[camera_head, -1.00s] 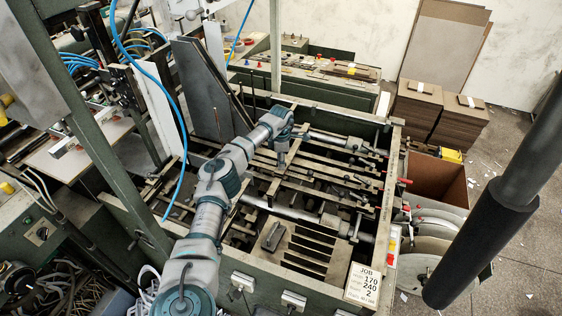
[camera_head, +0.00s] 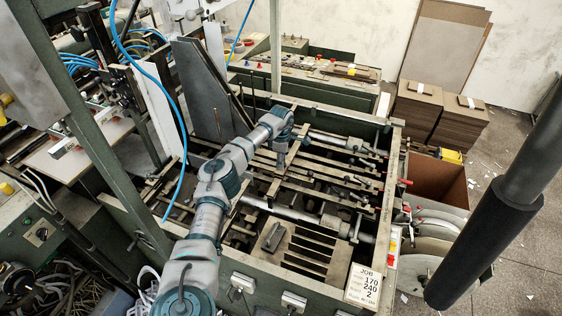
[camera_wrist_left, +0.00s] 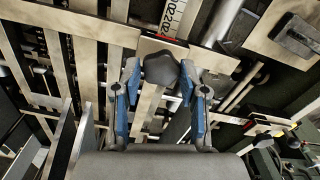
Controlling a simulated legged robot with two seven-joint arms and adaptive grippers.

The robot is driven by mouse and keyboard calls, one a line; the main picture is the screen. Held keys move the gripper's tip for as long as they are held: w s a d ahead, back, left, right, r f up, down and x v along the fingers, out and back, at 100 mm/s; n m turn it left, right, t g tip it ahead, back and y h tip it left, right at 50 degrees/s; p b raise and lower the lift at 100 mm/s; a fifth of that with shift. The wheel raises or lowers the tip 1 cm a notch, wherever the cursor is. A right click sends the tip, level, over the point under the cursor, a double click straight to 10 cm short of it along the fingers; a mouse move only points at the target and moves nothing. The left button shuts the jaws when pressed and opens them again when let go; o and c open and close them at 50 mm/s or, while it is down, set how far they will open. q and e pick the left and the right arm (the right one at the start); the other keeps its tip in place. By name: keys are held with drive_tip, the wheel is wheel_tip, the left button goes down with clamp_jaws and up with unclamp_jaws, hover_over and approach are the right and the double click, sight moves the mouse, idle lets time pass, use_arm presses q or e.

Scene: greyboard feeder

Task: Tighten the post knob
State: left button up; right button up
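A dark, lobed knob (camera_wrist_left: 161,68) sits between the fingertips of my left gripper in the left wrist view. The blue-and-grey fingers (camera_wrist_left: 160,80) stand on either side of it, with their tips very close to its edges. I cannot tell whether they touch or press on it. In the head view my left gripper (camera_head: 281,158) points down over the bars of the feeder, and the knob cannot be made out there. The post under the knob is hidden. My right gripper is not in view.
Pale bars and rods fill the feeder frame (camera_head: 330,111). A ruler scale (camera_wrist_left: 172,17) lies just beyond the knob. A tall dark plate (camera_head: 203,85) stands left of the gripper. A job card (camera_head: 364,284) hangs at the front corner. A thick black cylinder (camera_head: 485,230) crosses the right foreground.

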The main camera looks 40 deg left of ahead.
use_arm(q)
drive_tip(key=o, duration=0.3)
drive_tip(key=shift+w, duration=0.1)
wheel_tip(320, 180, up, 12)
drive_tip(key=shift+a, duration=0.15)
drive_tip(key=shift+f, duration=0.2)
idle(0.6)
